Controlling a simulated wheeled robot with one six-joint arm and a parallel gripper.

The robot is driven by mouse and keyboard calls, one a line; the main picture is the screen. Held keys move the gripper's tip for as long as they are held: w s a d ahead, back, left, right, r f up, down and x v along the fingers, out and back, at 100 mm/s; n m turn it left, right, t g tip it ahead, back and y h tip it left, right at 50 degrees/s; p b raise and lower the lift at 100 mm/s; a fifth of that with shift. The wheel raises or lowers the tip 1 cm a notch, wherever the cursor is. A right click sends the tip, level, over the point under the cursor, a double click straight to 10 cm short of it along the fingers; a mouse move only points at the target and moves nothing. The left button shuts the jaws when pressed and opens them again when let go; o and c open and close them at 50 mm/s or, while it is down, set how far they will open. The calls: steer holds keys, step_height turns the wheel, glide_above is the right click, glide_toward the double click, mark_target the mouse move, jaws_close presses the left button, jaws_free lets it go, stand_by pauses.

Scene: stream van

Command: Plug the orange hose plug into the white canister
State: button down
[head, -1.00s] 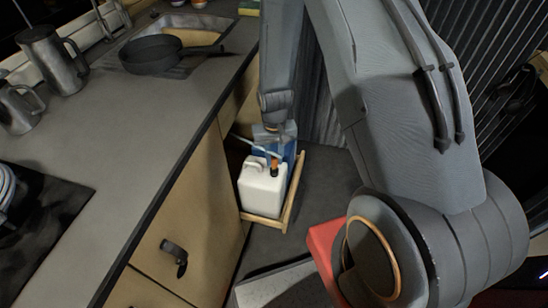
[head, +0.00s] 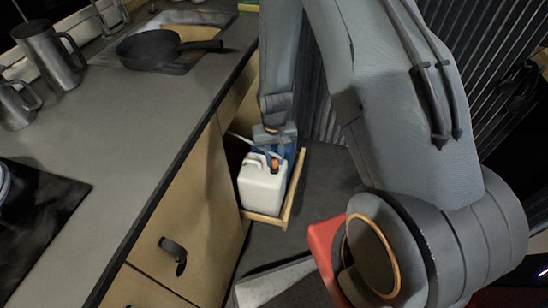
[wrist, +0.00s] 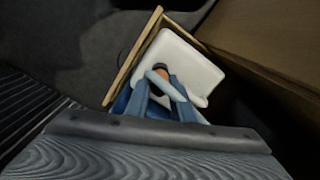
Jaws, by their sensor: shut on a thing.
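The white canister (head: 262,187) stands upright in the open wooden drawer, its handle on top at the left. In the wrist view, its white top (wrist: 190,62) lies just beyond my fingertips. The orange hose plug (head: 275,164) is at the canister's top, on the side away from the handle. My gripper (head: 277,153) is above it, with its fingers shut on the plug. In the wrist view, the fingers (wrist: 160,84) meet at the plug and cover most of it. How deep the plug sits in the opening is hidden.
The cabinet front (head: 190,215) and worktop (head: 150,135) are close on the left. A red object (head: 325,250) lies right of the floor area. Dark floor is clear beside the drawer.

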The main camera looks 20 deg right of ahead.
steer(key=shift+f, duration=0.55)
steer(key=c, duration=1.5)
jaws_free()
steer(key=shift+o, duration=0.2)
steer(key=shift+r+b, duration=0.35)
steer(key=shift+r, duration=3.55)
steer(key=s+r+p, duration=0.1)
steer(key=s+r, duration=0.6)
steer(key=r, duration=0.3)
steer(key=s+r+n+p, duration=0.1)
steer(key=s+r, duration=0.7)
steer(key=r, duration=0.3)
steer(key=shift+s+a+r, duration=0.15)
steer(key=shift+s+r, duration=0.15)
steer(key=shift+s+r+n, duration=0.1)
steer(key=shift+s+n, duration=0.15)
steer(key=shift+n, duration=0.05)
